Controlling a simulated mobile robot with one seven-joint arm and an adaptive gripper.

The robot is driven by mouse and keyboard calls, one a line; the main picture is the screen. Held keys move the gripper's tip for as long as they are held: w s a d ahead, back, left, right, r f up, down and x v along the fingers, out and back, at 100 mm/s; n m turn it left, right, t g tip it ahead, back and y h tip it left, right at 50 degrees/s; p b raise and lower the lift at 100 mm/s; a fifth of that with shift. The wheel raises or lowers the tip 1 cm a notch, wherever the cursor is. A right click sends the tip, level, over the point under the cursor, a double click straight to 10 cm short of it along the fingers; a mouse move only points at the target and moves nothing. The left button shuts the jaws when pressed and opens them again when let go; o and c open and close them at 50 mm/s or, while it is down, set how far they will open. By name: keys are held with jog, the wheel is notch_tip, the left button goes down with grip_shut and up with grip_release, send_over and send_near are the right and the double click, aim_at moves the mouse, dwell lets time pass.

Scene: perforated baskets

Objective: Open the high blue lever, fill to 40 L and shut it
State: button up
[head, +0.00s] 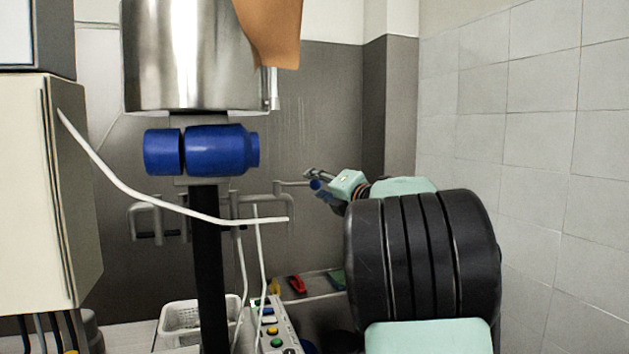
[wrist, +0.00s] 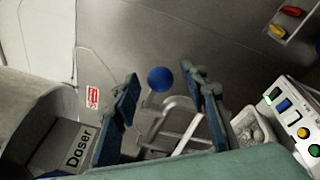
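A round blue knob (wrist: 160,78) shows in the wrist view between and beyond my gripper's fingers, against the grey wall. It looks like the end of a blue lever; its stem is mostly hidden. My gripper (head: 314,180) is open, its two fingers spread on either side of the knob in the wrist view, with no contact visible. In the head view it is beside grey pipework, right of the steel tank (head: 180,60). Whether the lever is open or shut cannot be told. No litre reading is legible.
Pipework (head: 155,225) stands around the black column (head: 208,265). A blue cylinder (head: 217,149) sits under the tank. A button panel (head: 272,328), white basket (head: 183,322) and tray with a red item (head: 297,284) are below. A "Doser" box (wrist: 50,135) is at left in the wrist view.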

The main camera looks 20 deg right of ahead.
jog(key=shift+x, duration=0.85)
grip_shut()
